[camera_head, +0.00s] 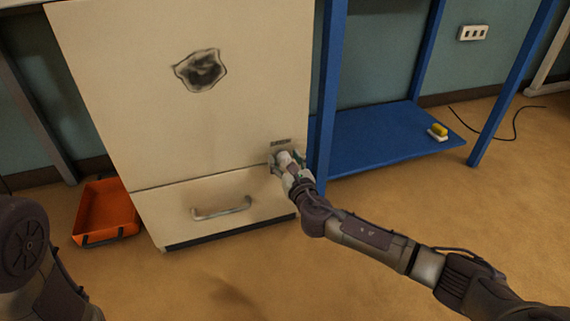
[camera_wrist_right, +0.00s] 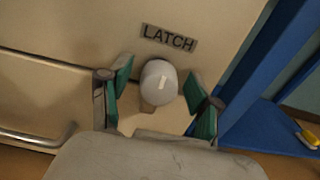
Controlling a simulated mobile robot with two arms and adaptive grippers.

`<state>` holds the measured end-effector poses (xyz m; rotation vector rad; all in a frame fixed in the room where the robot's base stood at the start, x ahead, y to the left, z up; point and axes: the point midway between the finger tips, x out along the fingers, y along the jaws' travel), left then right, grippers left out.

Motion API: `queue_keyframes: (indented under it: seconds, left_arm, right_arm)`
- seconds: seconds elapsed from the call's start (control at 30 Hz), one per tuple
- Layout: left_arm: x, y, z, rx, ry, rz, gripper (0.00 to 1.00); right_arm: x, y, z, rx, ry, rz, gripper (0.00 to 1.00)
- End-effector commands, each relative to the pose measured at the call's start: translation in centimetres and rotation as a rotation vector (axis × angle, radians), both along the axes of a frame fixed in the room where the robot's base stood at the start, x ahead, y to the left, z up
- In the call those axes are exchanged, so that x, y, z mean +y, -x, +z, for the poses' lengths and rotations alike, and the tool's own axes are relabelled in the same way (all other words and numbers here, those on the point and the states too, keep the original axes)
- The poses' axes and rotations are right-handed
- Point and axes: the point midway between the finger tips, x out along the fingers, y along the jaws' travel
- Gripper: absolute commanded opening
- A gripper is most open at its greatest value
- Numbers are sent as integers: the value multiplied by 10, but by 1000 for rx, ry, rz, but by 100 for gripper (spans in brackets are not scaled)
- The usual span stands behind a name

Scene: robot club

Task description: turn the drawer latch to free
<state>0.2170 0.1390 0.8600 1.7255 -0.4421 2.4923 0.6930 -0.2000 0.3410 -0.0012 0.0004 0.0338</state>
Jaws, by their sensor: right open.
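The drawer latch is a pale rounded knob (camera_wrist_right: 159,82) with a light mark on its face, below a plate reading LATCH (camera_wrist_right: 169,38). In the head view the plate (camera_head: 281,142) shows at the cabinet's right side, and my gripper largely covers the knob. My right gripper (camera_wrist_right: 160,98) is open, with its green-padded fingers on either side of the knob; I cannot tell whether they touch it. It also shows in the head view (camera_head: 284,160). The drawer (camera_head: 170,208) looks closed, with a metal bar handle (camera_head: 221,208). My left gripper is not visible.
The cream cabinet (camera_head: 120,90) has a dark patch on its front. A blue frame with a low shelf (camera_head: 375,135) stands close on the right, holding a yellow and white object (camera_head: 438,131). An orange tray (camera_head: 106,208) lies left of the drawer. The floor in front is clear.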

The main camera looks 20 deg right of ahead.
Motion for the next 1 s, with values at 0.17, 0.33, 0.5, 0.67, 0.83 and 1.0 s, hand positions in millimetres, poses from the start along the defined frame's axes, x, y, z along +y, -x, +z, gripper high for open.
queue_keyframes:
  seconds: [0.17, 0.33, 0.5, 0.67, 0.83, 1.0]
  left_arm:
    - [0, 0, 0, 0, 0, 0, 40]
    - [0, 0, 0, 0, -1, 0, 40]
    - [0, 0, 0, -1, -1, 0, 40]
    - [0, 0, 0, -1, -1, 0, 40]
    - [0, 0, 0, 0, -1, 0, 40]
    - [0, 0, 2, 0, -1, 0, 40]
  right_arm:
    - [0, -1, 0, 1, 0, 0, 63]
    - [0, -1, 0, 1, -1, 0, 49]
    - [0, -1, 0, 0, -1, 0, 21]
    - [0, -1, 0, 0, -1, 0, 4]
    - [0, -1, 0, 2, -19, -1, 4]
    - [0, -1, 0, 4, -81, -2, 4]
